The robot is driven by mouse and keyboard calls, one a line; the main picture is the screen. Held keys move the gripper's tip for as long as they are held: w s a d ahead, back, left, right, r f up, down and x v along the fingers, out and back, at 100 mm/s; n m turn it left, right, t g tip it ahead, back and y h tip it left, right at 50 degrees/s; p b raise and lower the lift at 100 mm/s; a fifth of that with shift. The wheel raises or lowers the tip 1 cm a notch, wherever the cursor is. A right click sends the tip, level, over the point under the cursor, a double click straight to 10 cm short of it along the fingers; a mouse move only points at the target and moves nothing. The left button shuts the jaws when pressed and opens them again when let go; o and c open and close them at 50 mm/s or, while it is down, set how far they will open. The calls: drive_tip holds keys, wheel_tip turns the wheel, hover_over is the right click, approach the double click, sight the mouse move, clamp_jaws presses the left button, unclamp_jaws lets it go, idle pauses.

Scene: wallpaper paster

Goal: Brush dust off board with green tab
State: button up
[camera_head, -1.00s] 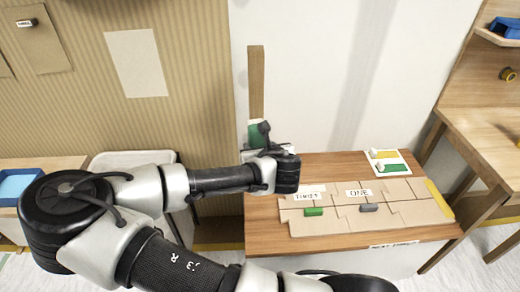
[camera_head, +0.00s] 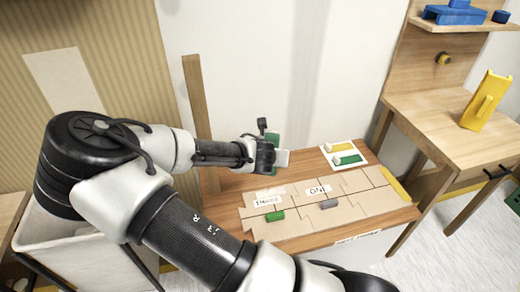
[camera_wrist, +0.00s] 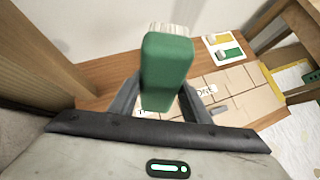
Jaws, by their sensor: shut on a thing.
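My gripper (camera_head: 276,158) is shut on a green block-shaped brush (camera_wrist: 167,70) with pale bristles (camera_wrist: 168,29) on its far end. It holds the brush above the back of the wooden table (camera_head: 236,210), apart from the boards. Flat tan boards (camera_head: 370,203) lie together on the table. A green tab (camera_head: 275,216) sits on the left one, by a label reading THREE. A grey tab (camera_head: 329,204) sits by a label reading ONE. In the wrist view the brush and fingers hide part of the boards. I cannot make out dust.
A white tray (camera_head: 361,163) with a yellow and a green item lies at the table's back right. A wooden post (camera_head: 198,115) stands at the back left. A wooden bench (camera_head: 430,112) at right holds a yellow object (camera_head: 486,101).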

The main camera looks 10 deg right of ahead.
drive_tip(key=d+f+m+g+y, duration=0.4)
drive_tip(key=f+m+g, duration=0.5)
drive_tip(key=f+m, duration=0.75)
drive_tip(key=w+a+r+m+t, duration=0.1)
drive_tip(key=w+a+m+t, duration=0.1)
drive_tip(key=m, duration=0.6)
drive_tip(key=w+a+r+m+t+h, duration=0.1)
drive_tip(key=w+a+m+t, duration=0.2)
drive_tip(key=a+m, duration=0.4)
drive_tip(key=shift+w+a+r+m+t, duration=0.3)
drive_tip(key=shift+r+m+t, duration=0.1)
drive_tip(key=shift+m+t, duration=0.3)
wheel_tip(320, 180, down, 6)
drive_tip(key=b, duration=0.5)
drive_tip(key=shift+s+f, duration=0.1)
drive_tip(key=shift+f, duration=0.1)
